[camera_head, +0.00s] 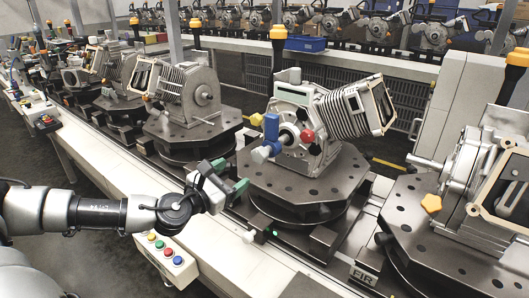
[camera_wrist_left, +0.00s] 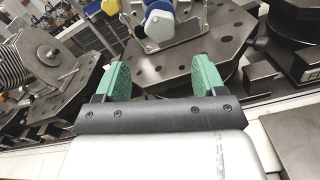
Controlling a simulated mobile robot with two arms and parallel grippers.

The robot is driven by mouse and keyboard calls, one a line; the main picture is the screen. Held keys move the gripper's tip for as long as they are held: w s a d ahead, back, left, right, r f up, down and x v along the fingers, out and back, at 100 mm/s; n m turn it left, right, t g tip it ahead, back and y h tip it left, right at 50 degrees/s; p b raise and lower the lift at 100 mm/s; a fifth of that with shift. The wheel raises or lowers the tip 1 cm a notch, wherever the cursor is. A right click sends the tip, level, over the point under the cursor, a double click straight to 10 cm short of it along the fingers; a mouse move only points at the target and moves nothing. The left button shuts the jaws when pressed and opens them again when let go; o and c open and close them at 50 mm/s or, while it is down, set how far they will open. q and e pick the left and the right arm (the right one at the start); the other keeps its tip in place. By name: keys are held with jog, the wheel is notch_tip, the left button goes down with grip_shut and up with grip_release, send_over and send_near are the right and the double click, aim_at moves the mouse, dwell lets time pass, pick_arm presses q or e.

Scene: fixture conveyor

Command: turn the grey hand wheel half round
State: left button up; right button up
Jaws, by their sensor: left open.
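A light grey knob-like part, which looks like the hand wheel (camera_head: 263,153), sticks out from the front of the ribbed engine unit on the middle round fixture, beside a blue handle (camera_head: 271,128) and a red knob (camera_head: 307,136). In the left wrist view the grey part (camera_wrist_left: 159,26) shows at the top centre, under a blue piece. My left gripper (camera_head: 230,177) is open with green fingers, at the near left edge of the middle fixture, lower than the wheel and apart from it. In the left wrist view the space between its fingers (camera_wrist_left: 160,68) is empty. My right gripper does not show.
The middle fixture plate (camera_head: 300,190) carries the engine unit (camera_head: 350,108). A button box (camera_head: 165,256) hangs below the conveyor edge near my left arm.

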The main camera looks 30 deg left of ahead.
aim_at(257, 158)
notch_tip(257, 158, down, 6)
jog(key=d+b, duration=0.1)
jog(key=b, duration=0.4)
pick_arm(q)
jog(key=w+p, duration=0.1)
jog(key=w, duration=0.3)
jog(key=shift+w+r+p, duration=0.15)
jog(key=shift+r+p, duration=0.05)
jog(key=shift+p, duration=0.15)
jog(key=w, duration=0.1)
jog(key=w+p, duration=0.1)
jog(key=w, duration=0.1)
jog(key=w+p, duration=0.1)
jog(key=w, duration=0.1)
jog(key=shift+d+f, duration=0.1)
jog(key=shift+d, duration=0.3)
jog(key=shift+w+d+f, duration=0.1)
jog(key=shift+w, duration=0.5)
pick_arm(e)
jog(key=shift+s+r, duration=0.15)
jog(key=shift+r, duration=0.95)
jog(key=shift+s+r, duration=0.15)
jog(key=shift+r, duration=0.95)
pick_arm(q)
jog(key=shift+c, duration=0.2)
jog(key=c, duration=0.9)
